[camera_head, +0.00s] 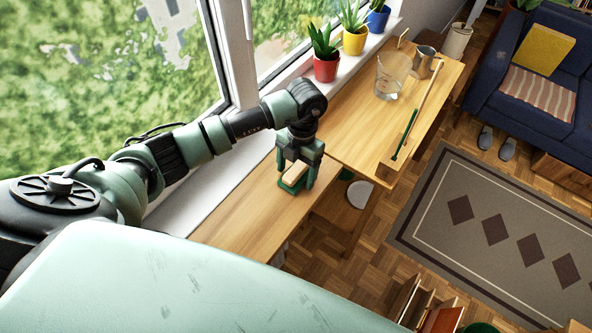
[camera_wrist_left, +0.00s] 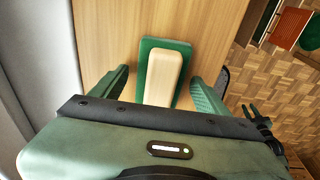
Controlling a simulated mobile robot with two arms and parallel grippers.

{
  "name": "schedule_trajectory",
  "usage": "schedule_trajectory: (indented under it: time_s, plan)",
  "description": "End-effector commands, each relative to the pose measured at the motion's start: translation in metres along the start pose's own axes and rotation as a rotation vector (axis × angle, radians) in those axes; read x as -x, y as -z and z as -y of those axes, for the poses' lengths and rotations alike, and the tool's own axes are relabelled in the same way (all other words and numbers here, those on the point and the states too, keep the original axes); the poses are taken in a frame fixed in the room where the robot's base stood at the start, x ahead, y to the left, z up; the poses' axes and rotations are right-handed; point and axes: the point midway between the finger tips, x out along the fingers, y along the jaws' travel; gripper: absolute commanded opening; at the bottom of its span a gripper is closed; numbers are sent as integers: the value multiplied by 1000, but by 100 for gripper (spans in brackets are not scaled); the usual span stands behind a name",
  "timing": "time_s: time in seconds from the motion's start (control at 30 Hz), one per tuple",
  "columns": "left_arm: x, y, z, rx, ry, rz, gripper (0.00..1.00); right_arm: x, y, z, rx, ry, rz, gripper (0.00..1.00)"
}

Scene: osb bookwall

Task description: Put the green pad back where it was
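The green pad (camera_head: 289,187) lies on the lower wooden bench top, with a pale wooden block (camera_head: 295,172) on top of it. My left gripper (camera_head: 296,177) points down over the pad with a finger on each side. In the left wrist view, the green pad (camera_wrist_left: 149,54) and the wooden block (camera_wrist_left: 166,78) sit between the two spread fingers of the left gripper (camera_wrist_left: 160,92). Gaps show on both sides, so the gripper is open and holds nothing. The near end of the pad is hidden by the gripper body. My right gripper is not in view.
A higher wooden table top (camera_head: 345,117) adjoins beyond, bearing a glass beaker (camera_head: 391,76), a metal mug (camera_head: 423,62) and a long wooden bar with a green strip (camera_head: 405,137). Potted plants, one in a red pot (camera_head: 326,69), line the windowsill. Bare bench (camera_head: 237,220) lies nearer me.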

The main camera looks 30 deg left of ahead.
Motion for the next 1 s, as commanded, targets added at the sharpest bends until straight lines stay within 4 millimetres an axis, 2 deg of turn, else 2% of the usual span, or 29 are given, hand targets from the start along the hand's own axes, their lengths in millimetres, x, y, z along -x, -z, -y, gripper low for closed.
schedule_trajectory:
  time_s: [0.27,0.37,0.47,0.7,0.83,1.0]
  plan:
    - [4,1,0,0,0,0,76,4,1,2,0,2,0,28]
    - [11,-1,0,-1,-1,3,76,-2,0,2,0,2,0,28]
    - [28,-1,-1,-1,-2,6,76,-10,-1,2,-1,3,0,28]
    - [81,-2,0,0,-1,6,76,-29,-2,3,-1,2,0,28]
    - [105,-1,-1,1,-3,5,76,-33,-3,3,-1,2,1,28]
    - [120,0,0,1,-2,1,76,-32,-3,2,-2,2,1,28]
